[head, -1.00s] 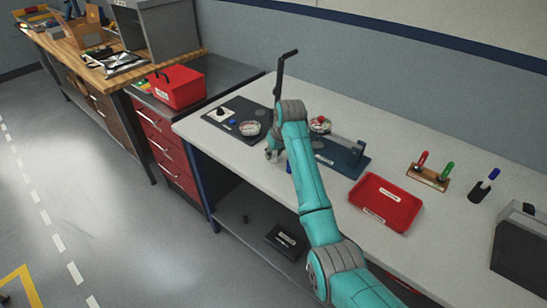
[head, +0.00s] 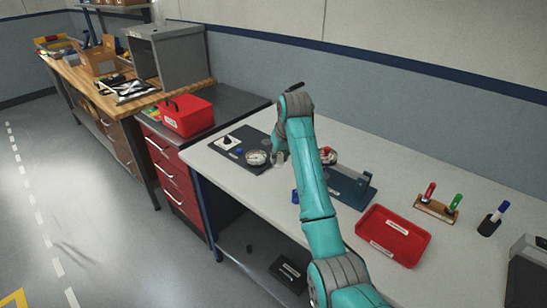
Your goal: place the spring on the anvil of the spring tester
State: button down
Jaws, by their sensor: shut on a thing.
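My gripper (head: 279,157) is small in view, at the right edge of a dark base plate (head: 262,137) on the pale bench. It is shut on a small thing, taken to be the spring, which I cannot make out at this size. The plate, which looks like the spring tester, carries a round dial (head: 256,157) and a white block with a black knob (head: 229,142). The tip of a black lever (head: 294,87) shows above my arm. The rest of the lever and the anvil are hidden or cannot be told apart.
A blue stand (head: 350,187) with a second dial (head: 328,156) is right of my arm. Further right are a red tray (head: 393,236), a marker rack (head: 437,208) and a black pen cup (head: 489,225). A small blue object (head: 295,196) stands near the front edge. A red toolbox (head: 187,115) is at left.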

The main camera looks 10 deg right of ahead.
aim_at(267, 141)
jog(key=i+j+z, duration=0.1)
jog(key=j, duration=0.25)
jog(key=i+j+z, duration=0.15)
jog(key=i+j, duration=0.2)
jog(key=i+j+z, duration=0.1)
jog(key=j, duration=0.3)
jog(key=i+j+z, duration=0.15)
jog(key=j, duration=0.25)
jog(key=i+j+z, duration=0.1)
jog(key=i+j, duration=0.15)
jog(key=j, duration=0.15)
